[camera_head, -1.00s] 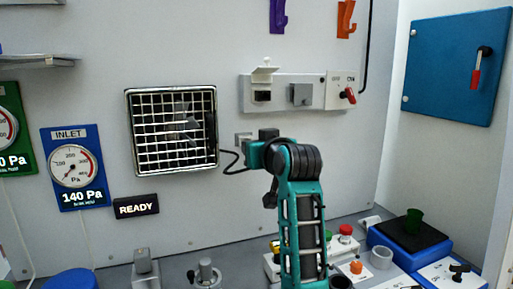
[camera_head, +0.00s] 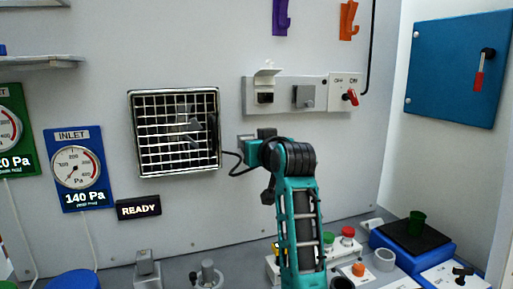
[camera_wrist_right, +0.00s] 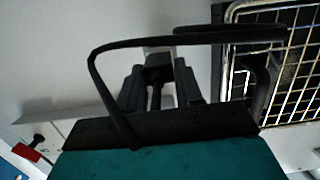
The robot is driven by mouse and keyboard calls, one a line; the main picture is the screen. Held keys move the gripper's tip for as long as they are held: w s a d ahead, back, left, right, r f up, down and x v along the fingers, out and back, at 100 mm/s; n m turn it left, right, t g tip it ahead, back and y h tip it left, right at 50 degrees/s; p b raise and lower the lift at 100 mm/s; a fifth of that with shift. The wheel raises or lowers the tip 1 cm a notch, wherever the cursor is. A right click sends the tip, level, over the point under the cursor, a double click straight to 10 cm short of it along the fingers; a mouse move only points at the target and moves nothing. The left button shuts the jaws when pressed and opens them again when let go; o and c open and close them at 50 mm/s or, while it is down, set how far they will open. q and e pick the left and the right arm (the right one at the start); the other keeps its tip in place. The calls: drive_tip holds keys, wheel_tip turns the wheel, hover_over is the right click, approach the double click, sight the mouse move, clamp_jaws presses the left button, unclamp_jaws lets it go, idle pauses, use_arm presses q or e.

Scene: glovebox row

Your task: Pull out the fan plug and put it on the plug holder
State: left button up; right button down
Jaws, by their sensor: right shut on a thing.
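My right gripper (camera_head: 250,152) is at the wall just right of the fan (camera_head: 176,132). In the right wrist view its fingers (camera_wrist_right: 160,88) are shut on the dark fan plug (camera_wrist_right: 158,72). The black cord loops from there towards the fan grille, and a bit of it (camera_head: 231,168) shows in the head view. A small grey bracket (camera_head: 245,139), apparently the plug holder, is on the wall right at the gripper. Whether the plug sits in it is hidden. My left gripper is not in view.
A wall strip (camera_head: 331,85) above has an uncovered dark socket (camera_head: 265,98) with its white lid (camera_head: 267,71) up, a grey-covered outlet (camera_head: 304,96) and a red-handled switch (camera_head: 350,97). Hooks (camera_head: 281,17) hang above. The bench below holds several controls and a blue box (camera_head: 395,247).

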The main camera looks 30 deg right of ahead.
drive_tip(key=shift+w, duration=0.2)
drive_tip(key=c, duration=0.7)
unclamp_jaws()
drive_tip(key=shift+d, duration=0.1)
drive_tip(key=shift+o, duration=0.2)
drive_tip(key=shift+w, duration=0.1)
drive_tip(key=v, duration=1.3)
